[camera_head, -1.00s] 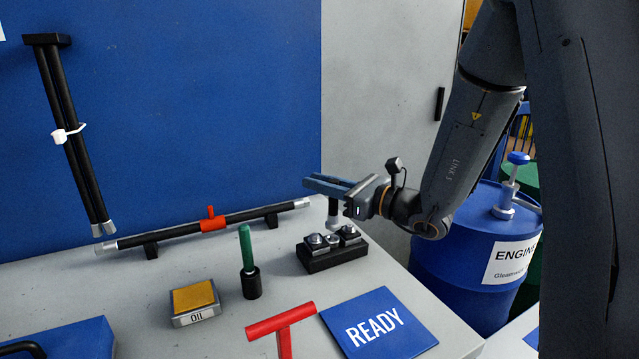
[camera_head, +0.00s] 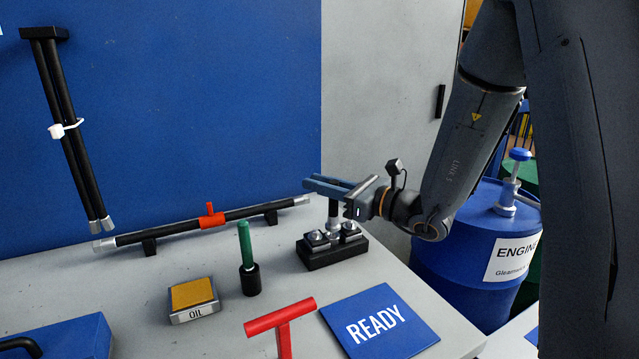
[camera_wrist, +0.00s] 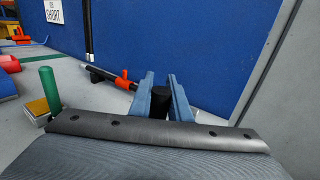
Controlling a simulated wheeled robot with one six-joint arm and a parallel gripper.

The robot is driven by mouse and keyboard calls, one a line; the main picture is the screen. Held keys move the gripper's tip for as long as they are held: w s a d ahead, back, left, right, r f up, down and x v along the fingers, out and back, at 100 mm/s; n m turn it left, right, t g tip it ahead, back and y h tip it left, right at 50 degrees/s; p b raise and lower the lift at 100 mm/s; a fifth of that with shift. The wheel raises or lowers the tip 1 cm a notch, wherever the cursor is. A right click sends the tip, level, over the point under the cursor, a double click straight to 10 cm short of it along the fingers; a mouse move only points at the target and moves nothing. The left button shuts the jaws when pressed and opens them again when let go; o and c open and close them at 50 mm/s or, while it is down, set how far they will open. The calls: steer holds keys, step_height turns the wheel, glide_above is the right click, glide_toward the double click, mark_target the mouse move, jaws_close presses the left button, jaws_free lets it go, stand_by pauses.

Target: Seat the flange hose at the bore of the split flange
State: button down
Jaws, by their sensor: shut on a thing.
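My gripper (camera_head: 332,187) is shut on the flange hose (camera_head: 333,208), a short black upright hose with a metal lower end. In the wrist view the dark top of the hose (camera_wrist: 161,101) shows between the two blue fingers. The split flange (camera_head: 331,252) is a black block with bright metal clamp halves and bolts on the bench. The hose stands upright over its middle, and its metal end reaches down to the clamp halves. The bore is hidden by the hose, so I cannot tell how deep the end sits.
A black hose with a red valve (camera_head: 212,222) lies on supports behind. A green-handled tool (camera_head: 246,246), an OIL box (camera_head: 192,298), a red T-handle (camera_head: 281,320) and a blue READY plate (camera_head: 379,321) stand in front. A blue drum (camera_head: 450,275) is right of the bench.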

steer(key=shift+f+b, duration=0.75)
steer(key=shift+f, duration=0.3)
steer(key=c, duration=1.6)
jaws_free()
steer(key=b+v, duration=0.1)
steer(key=v, duration=0.7)
steer(key=shift+b, duration=0.3)
steer(key=shift+a, duration=0.1)
